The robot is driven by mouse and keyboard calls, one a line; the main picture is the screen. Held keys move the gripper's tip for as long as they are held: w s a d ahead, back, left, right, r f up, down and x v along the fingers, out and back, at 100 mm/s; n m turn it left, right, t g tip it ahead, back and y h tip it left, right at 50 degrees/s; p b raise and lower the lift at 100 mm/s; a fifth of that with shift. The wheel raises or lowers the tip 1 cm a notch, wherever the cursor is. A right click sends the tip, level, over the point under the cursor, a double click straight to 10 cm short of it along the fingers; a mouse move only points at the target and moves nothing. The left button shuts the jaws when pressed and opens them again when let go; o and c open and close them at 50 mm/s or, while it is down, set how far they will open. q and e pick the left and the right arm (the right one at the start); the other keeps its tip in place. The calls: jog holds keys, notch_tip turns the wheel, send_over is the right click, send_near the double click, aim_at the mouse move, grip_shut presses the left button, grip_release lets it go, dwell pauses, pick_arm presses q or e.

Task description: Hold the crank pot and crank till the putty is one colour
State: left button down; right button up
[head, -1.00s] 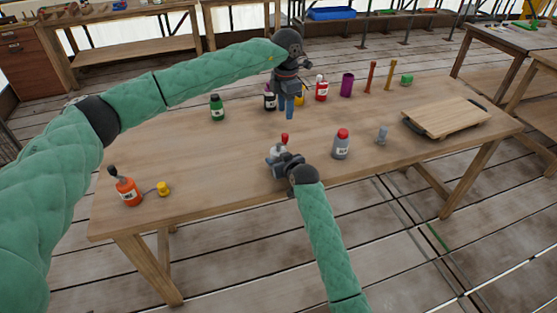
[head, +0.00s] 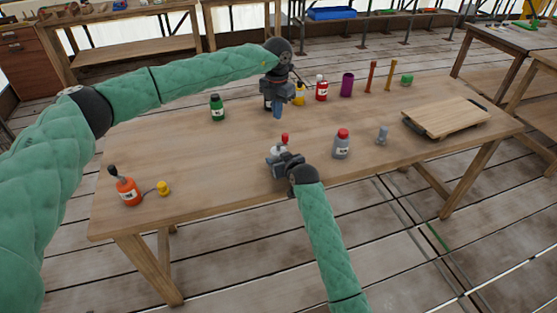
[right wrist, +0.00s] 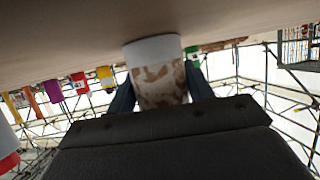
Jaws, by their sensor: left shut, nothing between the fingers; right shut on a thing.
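The crank pot (head: 277,152) stands near the table's front edge, with a red crank knob (head: 285,138) on top. In the right wrist view its body (right wrist: 160,84) shows blotchy brown and white below a plain white band, so the putty looks unevenly mixed. My right gripper (head: 276,162) is shut around the pot; its blue fingers lie on both sides in the wrist view. My left gripper (head: 277,113) is shut and empty, pointing down behind the pot and apart from the knob.
A grey red-capped bottle (head: 342,146) and a small grey piece (head: 382,135) stand right of the pot. A board (head: 446,117) lies at the right. Green (head: 217,108), yellow (head: 299,96) and red (head: 321,89) bottles stand behind. An orange bottle (head: 127,191) stands front left.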

pick_arm(q)
jog(key=shift+f, duration=2.5)
jog(key=shift+f, duration=0.15)
jog(key=shift+f, duration=1.2)
jog(key=shift+f, duration=0.15)
jog(key=shift+s+d, duration=0.4)
jog(key=shift+s, duration=0.05)
